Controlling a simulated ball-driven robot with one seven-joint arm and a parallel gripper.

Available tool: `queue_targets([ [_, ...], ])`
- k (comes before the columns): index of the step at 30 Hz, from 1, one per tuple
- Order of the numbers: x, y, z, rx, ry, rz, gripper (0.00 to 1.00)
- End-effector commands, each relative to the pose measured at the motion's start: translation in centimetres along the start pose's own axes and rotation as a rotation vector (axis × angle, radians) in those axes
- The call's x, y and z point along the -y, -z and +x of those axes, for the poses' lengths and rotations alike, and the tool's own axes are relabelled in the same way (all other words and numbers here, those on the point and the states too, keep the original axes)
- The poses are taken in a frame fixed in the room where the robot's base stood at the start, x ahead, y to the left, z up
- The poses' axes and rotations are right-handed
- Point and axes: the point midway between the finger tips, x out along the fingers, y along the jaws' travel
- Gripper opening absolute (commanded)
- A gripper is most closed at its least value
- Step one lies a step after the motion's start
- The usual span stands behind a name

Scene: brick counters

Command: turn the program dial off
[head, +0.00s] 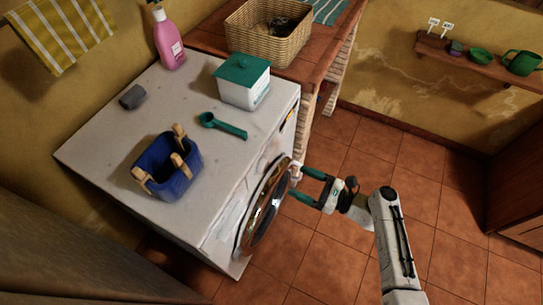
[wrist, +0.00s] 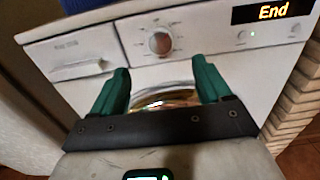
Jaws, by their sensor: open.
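The white washing machine (head: 110,125) stands at the left in the head view. Its program dial (wrist: 160,43) is a round silver-grey knob with a reddish centre on the front panel, near the top middle of the wrist view. In the head view I cannot make the dial out clearly. A lit display (wrist: 272,13) to its right reads "End". My gripper (wrist: 157,82) has its two green fingers apart with nothing between them, pointing at the machine's front. In the head view my gripper (head: 296,181) is close by the front, near the round door (head: 264,207).
On the machine top lie a blue basket (head: 172,175), a green scoop (head: 222,126), a white box with a green lid (head: 242,82), a grey block (head: 132,97) and a pink bottle (head: 169,42). A brick counter with a wicker basket (head: 262,45) adjoins. The tiled floor (head: 340,245) is free.

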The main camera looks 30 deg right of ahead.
Motion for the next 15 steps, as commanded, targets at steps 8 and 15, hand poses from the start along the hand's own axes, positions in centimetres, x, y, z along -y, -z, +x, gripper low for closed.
queue_targets([
  [8,-0.1,-0.1,3.8,0.002,-0.004,0.000,0.77],
  [15,-0.1,-0.1,8.0,0.001,-0.003,-0.001,0.77],
])
